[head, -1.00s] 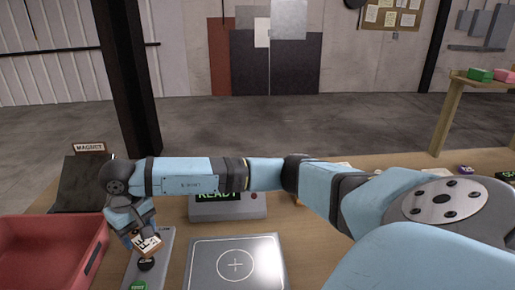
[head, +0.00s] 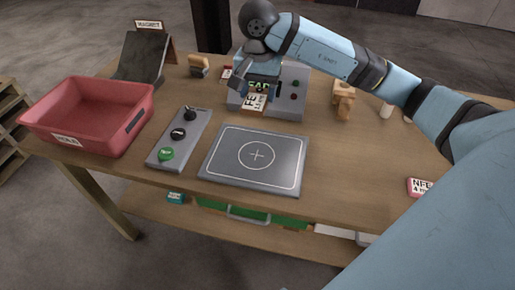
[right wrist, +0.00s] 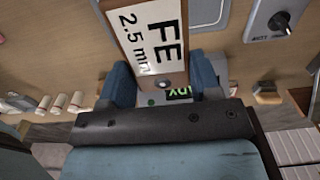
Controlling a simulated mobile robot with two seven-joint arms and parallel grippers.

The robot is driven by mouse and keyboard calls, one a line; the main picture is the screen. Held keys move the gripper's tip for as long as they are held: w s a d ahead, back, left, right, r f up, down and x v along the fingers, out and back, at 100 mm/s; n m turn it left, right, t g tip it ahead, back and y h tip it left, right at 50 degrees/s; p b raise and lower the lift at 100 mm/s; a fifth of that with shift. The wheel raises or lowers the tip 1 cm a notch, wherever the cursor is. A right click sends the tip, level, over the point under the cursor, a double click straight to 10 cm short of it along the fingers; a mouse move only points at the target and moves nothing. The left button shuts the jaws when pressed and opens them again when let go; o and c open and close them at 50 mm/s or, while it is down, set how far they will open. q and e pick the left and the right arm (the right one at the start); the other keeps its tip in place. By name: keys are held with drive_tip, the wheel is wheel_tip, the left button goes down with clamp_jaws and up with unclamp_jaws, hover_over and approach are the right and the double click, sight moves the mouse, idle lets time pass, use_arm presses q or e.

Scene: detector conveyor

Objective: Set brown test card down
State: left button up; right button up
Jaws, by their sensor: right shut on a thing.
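The test card (head: 254,103), brown at its edge with a white label reading "FE 2.5 mm", is held upright-looking in my right gripper (head: 257,84). In the right wrist view the card (right wrist: 150,38) sits between the two blue fingers (right wrist: 163,84). The gripper hangs in front of the grey display box (head: 292,100) and hides part of its screen. The card is beyond the far edge of the grey plate with a cross mark (head: 215,165); whether it touches anything beneath is unclear. My left gripper is not in view.
A red bin (head: 125,128) stands at the left. A control panel (head: 168,147) with knobs and a green button lies beside the plate. A dark ramp (head: 143,62) with a MAGNET sign, wooden blocks (head: 343,100) and an NFE card (head: 419,187) are around. The plate is clear.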

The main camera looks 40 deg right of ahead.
sight(258, 150)
wheel_tip(258, 150, down, 18)
drive_tip(key=shift+f, duration=0.1)
idle(0.4)
drive_tip(key=shift+f, duration=0.15)
drive_tip(key=o, duration=0.9)
drive_tip(key=shift+o, duration=0.2)
